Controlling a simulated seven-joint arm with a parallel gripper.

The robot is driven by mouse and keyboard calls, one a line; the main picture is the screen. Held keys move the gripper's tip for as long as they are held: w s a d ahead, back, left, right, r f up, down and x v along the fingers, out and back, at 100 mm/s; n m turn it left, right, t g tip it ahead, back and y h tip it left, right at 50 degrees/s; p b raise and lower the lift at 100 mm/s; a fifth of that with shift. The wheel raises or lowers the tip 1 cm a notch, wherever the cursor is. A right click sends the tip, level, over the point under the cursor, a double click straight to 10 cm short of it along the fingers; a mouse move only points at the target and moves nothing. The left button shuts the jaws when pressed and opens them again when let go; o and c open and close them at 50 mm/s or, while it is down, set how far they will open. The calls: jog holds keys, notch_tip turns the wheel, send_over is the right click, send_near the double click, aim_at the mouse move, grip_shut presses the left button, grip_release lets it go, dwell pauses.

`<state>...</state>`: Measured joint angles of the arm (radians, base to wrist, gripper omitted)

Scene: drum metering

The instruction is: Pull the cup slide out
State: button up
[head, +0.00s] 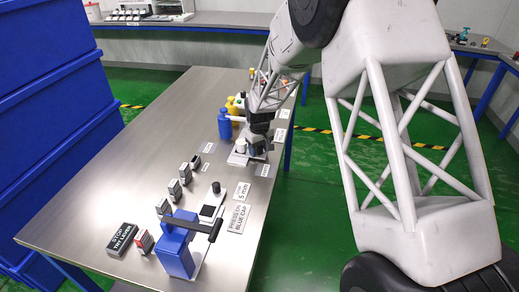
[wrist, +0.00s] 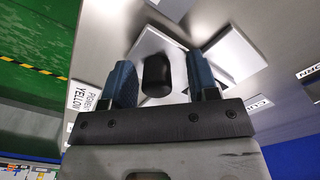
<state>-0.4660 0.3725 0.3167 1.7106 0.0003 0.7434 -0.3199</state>
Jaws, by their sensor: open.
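In the wrist view a black rounded knob (wrist: 157,72) stands on a pale plate (wrist: 150,44), which I take to be the cup slide, though I cannot be sure. My gripper (wrist: 160,62) is open, with one blue finger on each side of the knob. I see no clear contact between the fingers and the knob. In the head view my gripper (head: 257,147) is low over the far right side of the table, at a small pale unit (head: 238,159) with a white cylinder (head: 241,145). My gripper hides part of that unit.
A blue bottle (head: 224,126) and a yellow container (head: 232,106) stand just behind my gripper. A blue press with a black lever (head: 176,248) is at the table's near end. A pale block (wrist: 232,52) lies beside the right finger.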

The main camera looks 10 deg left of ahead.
jog(key=shift+r, duration=0.1)
jog(key=shift+r, duration=3.8)
jog(key=shift+d+r, duration=0.25)
jog(key=shift+r, duration=0.05)
jog(key=s+d+r+m+t, duration=0.1)
jog(key=s+d+r+m, duration=0.1)
jog(key=s+d+r, duration=0.8)
jog(key=s+d+r+m, duration=0.2)
jog(key=s+d+r, duration=0.55)
jog(key=d, duration=0.55)
jog(key=s+d+m, duration=0.1)
jog(key=s+d, duration=0.3)
jog(key=s, duration=0.5)
jog(key=s+d+r+m+t, duration=0.1)
jog(key=s+d+m, duration=0.1)
jog(key=s+d, duration=0.3)
jog(key=s+d+m, duration=0.2)
jog(key=s+d, duration=0.3)
jog(key=s, duration=0.8)
jog(key=shift+s+d+r+t, duration=0.15)
jog(key=shift+s+r+t, duration=0.05)
jog(key=shift+r+t, duration=0.1)
